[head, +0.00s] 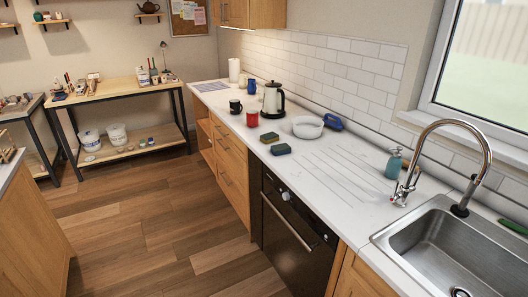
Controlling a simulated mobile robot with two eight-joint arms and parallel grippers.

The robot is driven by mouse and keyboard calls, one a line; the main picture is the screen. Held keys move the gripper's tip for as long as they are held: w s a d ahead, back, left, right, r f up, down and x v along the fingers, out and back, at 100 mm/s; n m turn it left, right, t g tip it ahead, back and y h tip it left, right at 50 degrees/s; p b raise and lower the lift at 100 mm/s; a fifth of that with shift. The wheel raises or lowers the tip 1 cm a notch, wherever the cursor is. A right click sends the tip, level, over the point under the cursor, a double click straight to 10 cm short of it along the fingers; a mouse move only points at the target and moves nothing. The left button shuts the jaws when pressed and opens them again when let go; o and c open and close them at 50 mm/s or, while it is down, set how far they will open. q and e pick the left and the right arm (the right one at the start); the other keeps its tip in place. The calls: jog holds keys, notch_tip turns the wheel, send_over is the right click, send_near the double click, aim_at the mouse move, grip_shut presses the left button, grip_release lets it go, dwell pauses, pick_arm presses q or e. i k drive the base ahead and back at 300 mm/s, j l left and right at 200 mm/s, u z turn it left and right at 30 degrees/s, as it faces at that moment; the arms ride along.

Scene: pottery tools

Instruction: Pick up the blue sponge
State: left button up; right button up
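Two small sponge-like blocks lie on the white counter, left of the drainer grooves. The nearer block (281,149) has a dark, bluish top and a yellowish lower layer. The farther block (269,137) has a dark, greenish top and also a yellowish side. They are close together, and their exact colours are hard to tell at this size. Neither of my grippers is in view.
A white bowl (308,127), red mug (252,119), dark mug (235,107) and kettle (273,99) stand on the counter (335,180). A soap bottle (393,163), tap (403,194) and sink (440,245) are at right. The wooden floor (165,215) is clear.

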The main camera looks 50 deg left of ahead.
aim_at(282, 150)
jog(key=u, duration=0.5)
jog(key=i+j+u, duration=0.1)
jog(key=u, duration=0.4)
jog(key=i+u, duration=0.1)
jog(key=u, duration=0.4)
jog(key=i+l+u, duration=0.1)
jog(key=i, duration=0.35)
jog(key=z, duration=2.2)
jog(key=u, duration=2.2)
jog(key=z, duration=0.9)
